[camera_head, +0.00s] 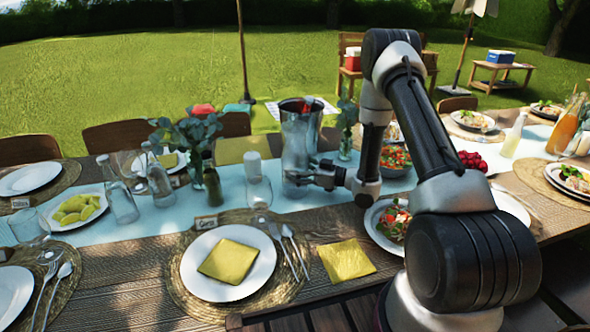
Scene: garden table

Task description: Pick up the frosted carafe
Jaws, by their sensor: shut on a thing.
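A white-capped bottle (258,188) stands close on the left, and a dark bottle (212,182) beyond it. A sprig vase (346,140) is behind on the right. A salad bowl (395,160) and a plate with a yellow napkin (228,262) are nearby.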

